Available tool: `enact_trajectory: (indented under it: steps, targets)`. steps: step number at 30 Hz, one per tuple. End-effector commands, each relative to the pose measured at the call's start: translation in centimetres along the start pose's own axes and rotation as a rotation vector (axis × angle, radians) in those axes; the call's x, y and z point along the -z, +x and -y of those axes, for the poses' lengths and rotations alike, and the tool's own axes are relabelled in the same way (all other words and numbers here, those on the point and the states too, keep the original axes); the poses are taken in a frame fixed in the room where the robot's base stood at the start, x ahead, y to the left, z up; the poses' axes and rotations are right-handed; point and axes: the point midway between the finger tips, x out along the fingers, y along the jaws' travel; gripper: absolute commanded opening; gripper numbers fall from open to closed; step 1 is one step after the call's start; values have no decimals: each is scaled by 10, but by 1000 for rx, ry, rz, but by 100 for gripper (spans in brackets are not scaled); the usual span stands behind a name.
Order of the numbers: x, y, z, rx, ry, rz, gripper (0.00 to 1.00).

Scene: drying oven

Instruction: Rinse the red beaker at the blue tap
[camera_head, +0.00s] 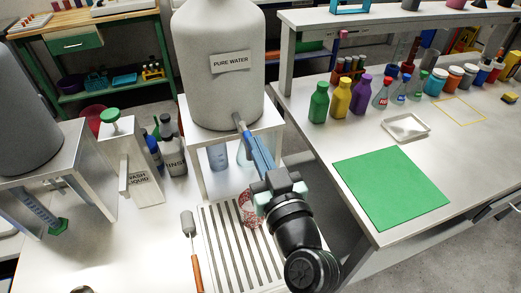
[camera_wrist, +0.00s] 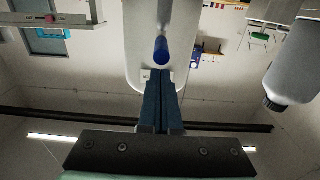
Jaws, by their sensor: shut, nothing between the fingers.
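My gripper (camera_head: 248,138) is shut and empty. Its blue fingers point up toward the spout area of the tank marked PURE WATER (camera_head: 195,62). In the wrist view the closed fingertips (camera_wrist: 160,73) are just below the blue tap (camera_wrist: 161,50), with a small gap in the picture; contact cannot be told. A red speckled shape, apparently the red beaker (camera_head: 246,208), stands on the slatted drain rack (camera_head: 212,240) below the tank. My gripper and wrist hide its right side.
A WASH LIQUID dispenser (camera_head: 127,160) with a green knob and a brush (camera_head: 190,225) are to the left. Dark bottles (camera_head: 170,150) stand behind. The right bench holds a green mat (camera_head: 390,185), a white tray (camera_head: 405,127) and several coloured bottles. A gap separates the benches.

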Motion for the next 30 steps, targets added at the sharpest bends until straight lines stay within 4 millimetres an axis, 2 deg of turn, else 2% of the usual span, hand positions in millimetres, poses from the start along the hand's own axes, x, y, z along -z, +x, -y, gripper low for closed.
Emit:
enact_trajectory:
  steps: [1,2,3,9,15,21,30]
  targets:
    - [20,5,1,0,-3,-3,0]
    - [16,1,1,-1,-2,-1,0]
    - [9,-12,0,-3,-1,2,0]
    - [12,-56,0,-3,-2,0,0]
    - [17,-86,0,-2,-2,0,0]
    - [20,-96,0,-2,-1,-2,0]
    - [20,-96,1,-1,-1,-2,0]
